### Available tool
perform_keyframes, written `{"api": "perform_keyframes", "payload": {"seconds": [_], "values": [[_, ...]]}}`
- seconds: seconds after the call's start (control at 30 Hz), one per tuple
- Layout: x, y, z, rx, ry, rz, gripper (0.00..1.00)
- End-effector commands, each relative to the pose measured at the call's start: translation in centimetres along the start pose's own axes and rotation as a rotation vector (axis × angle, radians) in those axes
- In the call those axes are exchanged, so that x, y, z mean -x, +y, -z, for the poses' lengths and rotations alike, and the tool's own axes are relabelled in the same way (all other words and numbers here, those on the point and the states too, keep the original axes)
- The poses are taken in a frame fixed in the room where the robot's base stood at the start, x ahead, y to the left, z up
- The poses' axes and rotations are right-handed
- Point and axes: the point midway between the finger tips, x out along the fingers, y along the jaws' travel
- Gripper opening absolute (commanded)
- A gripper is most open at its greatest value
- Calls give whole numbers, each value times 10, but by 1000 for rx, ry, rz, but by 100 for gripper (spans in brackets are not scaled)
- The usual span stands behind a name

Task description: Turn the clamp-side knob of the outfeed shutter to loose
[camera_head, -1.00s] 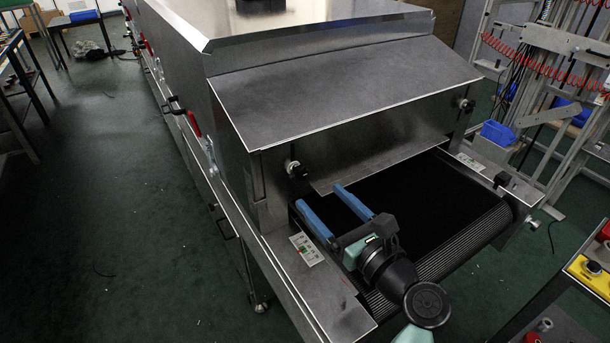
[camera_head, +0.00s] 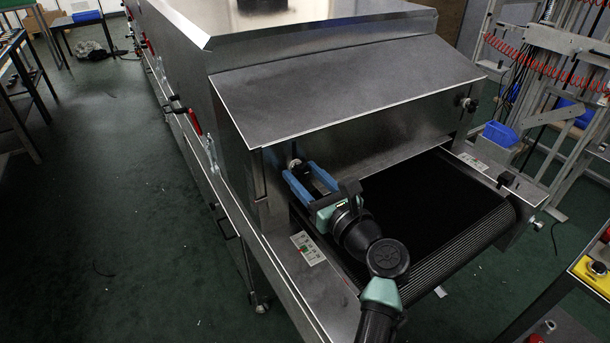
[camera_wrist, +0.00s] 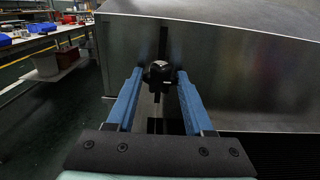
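A black knob (camera_wrist: 159,75) sits over a dark vertical slot in the metal end face of the dryer, in the wrist view. In the head view its light edge (camera_head: 295,162) shows at the left of the outfeed, mostly hidden by my gripper. A second black knob (camera_head: 467,104) is on the right side. The metal shutter (camera_head: 385,135) hangs across the outfeed between them. My gripper (camera_wrist: 160,74) is open, its two blue fingers on either side of the left knob with gaps visible. I cannot tell how deep the knob lies between the tips.
The black conveyor belt (camera_head: 440,200) runs out below the shutter. A side rail with a small label panel (camera_head: 307,247) lies left of my arm. A red handle (camera_head: 194,121) is on the dryer's left side. Open green floor (camera_head: 130,230) lies to the left.

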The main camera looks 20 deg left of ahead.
Motion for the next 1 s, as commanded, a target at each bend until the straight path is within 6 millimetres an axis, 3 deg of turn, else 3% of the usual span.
{"api": "perform_keyframes", "payload": {"seconds": [0.03, 0.27, 0.67, 1.0], "values": [[0, 0, 0, 0, 0, 0, 41], [0, 0, 0, 0, 0, 0, 0], [0, 0, 1, 72, 0, -1, 0], [0, 0, 2, 337, 1, -1, 0]]}}
